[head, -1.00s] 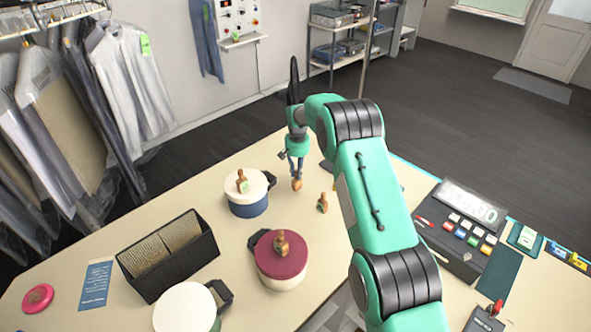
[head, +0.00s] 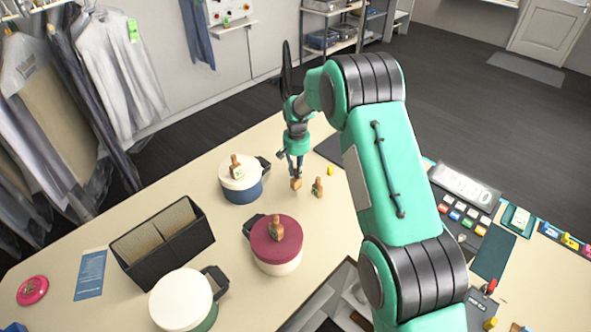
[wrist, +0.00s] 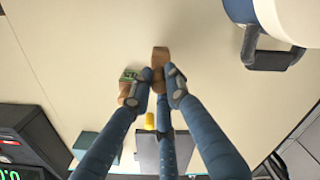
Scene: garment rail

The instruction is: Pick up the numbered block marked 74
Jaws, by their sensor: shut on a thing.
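In the wrist view the same block (wrist: 160,58) is between the fingertips, brown, with no number readable. I cannot tell whether it touches the table. A second wooden block with a green label (head: 317,188) stands just to its right; its label shows in the wrist view (wrist: 130,76), partly behind a finger. One block (head: 236,167) stands on the blue pot's white lid and another (head: 277,229) on the maroon lid. Their numbers are too small to read.
A black divided box (head: 178,262) and a white-lidded pot (head: 181,300) lie farther left. A small yellow piece (head: 330,171) is right of the gripper. A till (head: 452,210) is at right.

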